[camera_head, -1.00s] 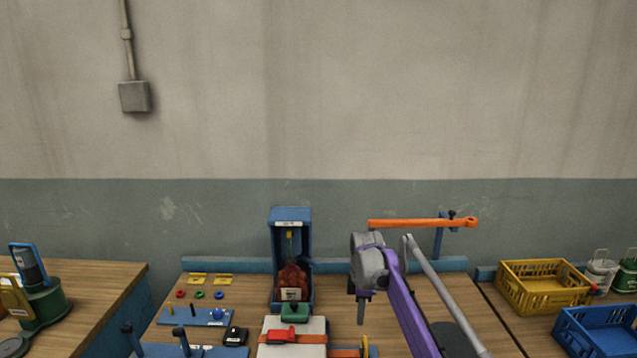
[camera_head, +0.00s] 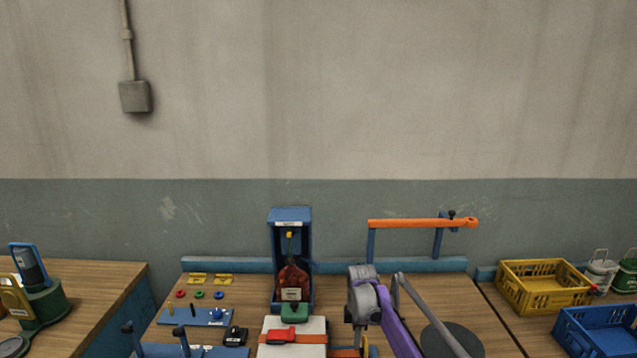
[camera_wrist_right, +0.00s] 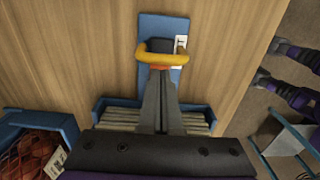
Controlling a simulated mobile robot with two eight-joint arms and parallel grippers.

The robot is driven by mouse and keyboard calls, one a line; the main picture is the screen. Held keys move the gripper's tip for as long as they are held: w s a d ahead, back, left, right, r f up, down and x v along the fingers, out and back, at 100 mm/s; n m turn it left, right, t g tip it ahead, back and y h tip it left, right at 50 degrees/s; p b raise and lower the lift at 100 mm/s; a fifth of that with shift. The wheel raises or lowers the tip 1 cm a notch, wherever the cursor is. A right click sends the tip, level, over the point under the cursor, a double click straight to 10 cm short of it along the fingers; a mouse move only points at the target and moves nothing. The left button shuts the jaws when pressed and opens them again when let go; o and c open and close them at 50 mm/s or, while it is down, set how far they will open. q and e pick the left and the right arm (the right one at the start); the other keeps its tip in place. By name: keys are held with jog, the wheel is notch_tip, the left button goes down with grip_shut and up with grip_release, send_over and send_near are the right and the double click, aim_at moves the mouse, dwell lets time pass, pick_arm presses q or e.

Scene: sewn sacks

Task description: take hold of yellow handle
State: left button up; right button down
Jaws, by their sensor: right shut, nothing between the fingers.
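The yellow handle (camera_wrist_right: 161,53) is a curved bar on a dark block over a blue plate (camera_wrist_right: 165,22) in the right wrist view. In the head view only a small part of the yellow handle (camera_head: 365,346) shows, low and partly hidden by my right arm. My right gripper (camera_wrist_right: 161,78) is shut and empty, its fingertips pointing at the handle's middle. Whether the tips touch it I cannot tell. In the head view my right gripper (camera_head: 358,338) points down beside the orange strap. My left gripper is not in view.
A blue box (camera_head: 291,215) with a red mesh sack (camera_head: 293,279) stands left of my right arm. An orange bar (camera_head: 420,223) on blue posts is behind it. Crates stand at right.

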jog(key=shift+f, duration=0.35)
jog(key=shift+d, duration=0.65)
dwell(0.6)
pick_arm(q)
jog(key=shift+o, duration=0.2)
